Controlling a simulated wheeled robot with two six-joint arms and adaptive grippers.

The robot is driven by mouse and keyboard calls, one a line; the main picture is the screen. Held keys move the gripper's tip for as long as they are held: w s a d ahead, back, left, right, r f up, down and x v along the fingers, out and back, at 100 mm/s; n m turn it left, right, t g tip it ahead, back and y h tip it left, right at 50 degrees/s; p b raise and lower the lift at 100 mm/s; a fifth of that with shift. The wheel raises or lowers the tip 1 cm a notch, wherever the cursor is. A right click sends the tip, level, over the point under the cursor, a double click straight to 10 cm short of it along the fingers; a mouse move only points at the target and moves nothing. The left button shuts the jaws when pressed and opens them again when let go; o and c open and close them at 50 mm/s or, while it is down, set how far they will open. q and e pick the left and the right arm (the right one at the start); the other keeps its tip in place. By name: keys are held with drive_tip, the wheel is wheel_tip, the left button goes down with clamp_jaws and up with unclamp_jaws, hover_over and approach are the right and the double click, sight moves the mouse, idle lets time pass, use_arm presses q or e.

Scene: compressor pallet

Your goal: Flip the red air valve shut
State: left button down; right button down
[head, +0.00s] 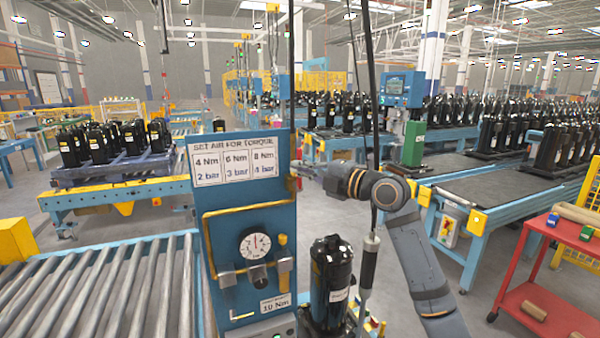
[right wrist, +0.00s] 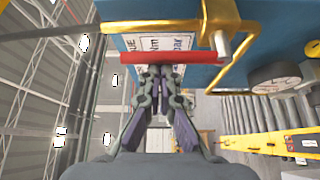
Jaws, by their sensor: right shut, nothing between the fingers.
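The red air valve shows as a long red lever (right wrist: 180,57) across the right wrist view, beside a yellow pipe (right wrist: 150,26) on the blue panel. My right gripper (right wrist: 158,72) is shut and empty, its fingertips at or very close to the lever's edge; I cannot tell whether they touch. In the head view the right gripper (head: 300,170) is at the right edge of the blue air panel (head: 228,222), level with the sign. My left gripper is not in view.
The panel carries a torque sign (head: 237,162), a yellow pipe (head: 245,207) and a pressure gauge (head: 255,243). A black compressor (head: 331,283) stands below my right arm. A roller conveyor (head: 105,285) lies left. A red cart (head: 545,280) stands at right.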

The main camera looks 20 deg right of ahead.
drive_tip(key=d+f+m+t+h+b, duration=0.4)
drive_tip(key=d+m+t+b, duration=0.3)
drive_tip(key=m+b, duration=0.7)
drive_tip(key=f+m, duration=0.1)
drive_tip(key=m, duration=0.1)
drive_tip(key=shift+f+m, duration=0.3)
drive_tip(key=shift+f, duration=0.1)
drive_tip(key=shift+w+f+b, duration=0.1)
drive_tip(key=shift+f+b, duration=0.05)
drive_tip(key=shift+b, duration=0.15)
idle(0.5)
